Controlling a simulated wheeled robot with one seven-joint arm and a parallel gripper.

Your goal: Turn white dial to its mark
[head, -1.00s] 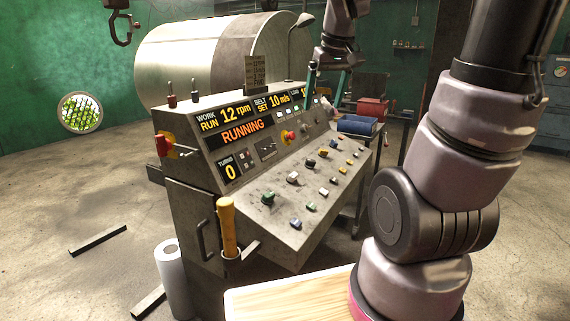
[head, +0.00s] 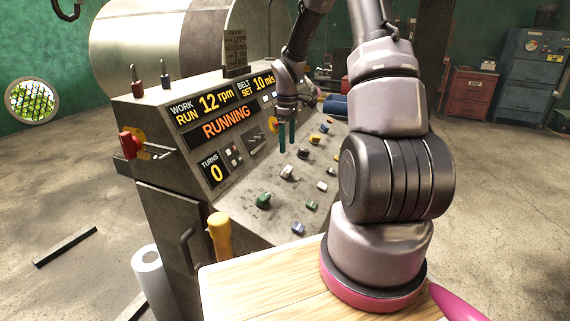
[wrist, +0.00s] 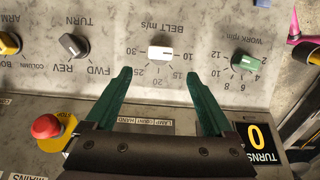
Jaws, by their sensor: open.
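The white dial (wrist: 160,53), labelled BELT m/s, is on the sloping console panel, with its scale numbers upside down in the wrist view. It also shows in the head view as a small white knob (head: 286,172). I cannot make out a target mark or exactly where the dial points. My gripper (wrist: 158,74) is open and empty, its two green fingers apart on either side of the dial's column, tips short of the dial in the picture. In the head view my gripper (head: 287,135) hangs over the upper panel, fingers pointing down.
A green WORK rpm dial (wrist: 244,63) and a dark TURN dial (wrist: 74,46) flank the white one. A red stop button (wrist: 46,126) is near the left finger. The console display (head: 225,127) reads RUNNING. A yellow handle (head: 220,235) stands at the panel's near corner.

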